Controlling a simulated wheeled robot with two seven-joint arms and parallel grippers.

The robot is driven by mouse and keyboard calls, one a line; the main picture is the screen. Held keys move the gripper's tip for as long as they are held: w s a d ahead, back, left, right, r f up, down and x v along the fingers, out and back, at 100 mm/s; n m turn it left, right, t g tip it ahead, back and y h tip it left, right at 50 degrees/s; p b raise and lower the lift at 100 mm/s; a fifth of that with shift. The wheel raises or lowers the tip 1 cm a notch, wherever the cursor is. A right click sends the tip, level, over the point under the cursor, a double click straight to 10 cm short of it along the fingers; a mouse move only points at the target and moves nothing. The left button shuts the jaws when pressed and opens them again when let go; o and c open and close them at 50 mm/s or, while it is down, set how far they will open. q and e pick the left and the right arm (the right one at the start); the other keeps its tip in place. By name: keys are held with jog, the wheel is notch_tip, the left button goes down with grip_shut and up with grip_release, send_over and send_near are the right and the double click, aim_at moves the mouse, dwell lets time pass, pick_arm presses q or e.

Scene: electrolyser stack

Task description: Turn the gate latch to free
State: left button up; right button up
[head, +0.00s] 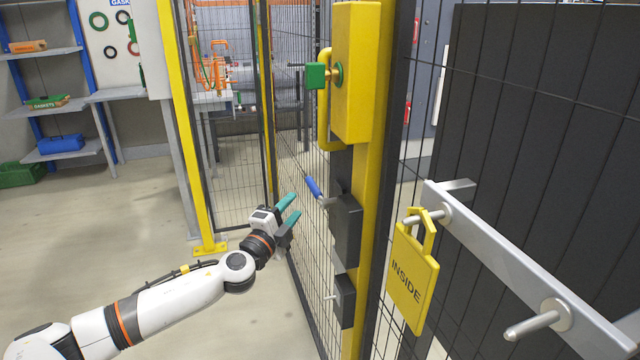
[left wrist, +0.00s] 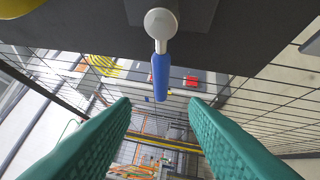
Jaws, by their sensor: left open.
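The gate latch has a blue-gripped handle (head: 313,187) on a grey metal pivot, fixed to a dark box (head: 346,232) on the yellow gate post. In the head view the handle tilts up and to the left. The left wrist view shows the blue handle (left wrist: 160,76) below its round pale pivot (left wrist: 160,23). My left gripper (head: 291,209) is open, with teal fingers, just left of and slightly below the handle. In the left wrist view the handle's end lies centred between the fingertips (left wrist: 160,103), with gaps on both sides; its depth between them is unclear. My right gripper is not in view.
A yellow box (head: 357,75) with a green knob (head: 316,76) sits above the latch. A yellow padlock marked INSIDE (head: 411,275) hangs from a peg on a grey bar (head: 505,258) at right. Mesh fencing (head: 300,150) stands close to my gripper. The floor at left is clear.

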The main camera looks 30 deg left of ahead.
aim_at(312, 185)
pick_arm(q)
jog(key=w, duration=0.3)
jog(key=w+r+p, duration=0.1)
jog(key=w, duration=0.3)
jog(key=w+a, duration=0.1)
jog(key=w, duration=0.2)
jog(key=shift+w+r, duration=0.2)
jog(key=shift+w, duration=0.15)
grip_shut()
